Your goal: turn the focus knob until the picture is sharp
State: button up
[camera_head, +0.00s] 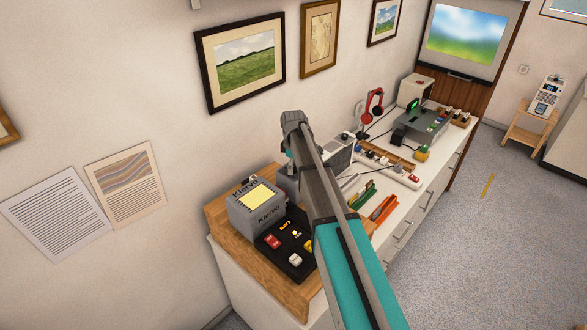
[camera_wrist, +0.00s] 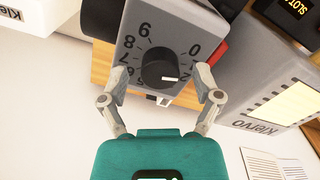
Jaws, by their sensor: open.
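The focus knob (camera_wrist: 158,68) is a round black dial with a white pointer mark, seen in the wrist view on the face of a grey box (camera_wrist: 195,35). In the head view my arm hides the knob and my fingers. The picture on the screen (camera_head: 465,35), at the back, is blurred, with blue above and green below.
A grey box with a yellow panel (camera_head: 259,198) stands left of my arm, beside a black tray (camera_head: 283,252) of small items. Along the counter are red headphones (camera_head: 374,104), a power strip (camera_head: 398,172) and a grey device (camera_head: 424,122). Framed prints hang on the wall.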

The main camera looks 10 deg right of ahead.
grip_shut()
dwell(0.5)
jog(key=shift+m, duration=0.4)
jog(key=m, duration=1)
jog(key=shift+m, duration=0.3)
jog(key=m, duration=1.2)
jog(key=shift+m, duration=0.3)
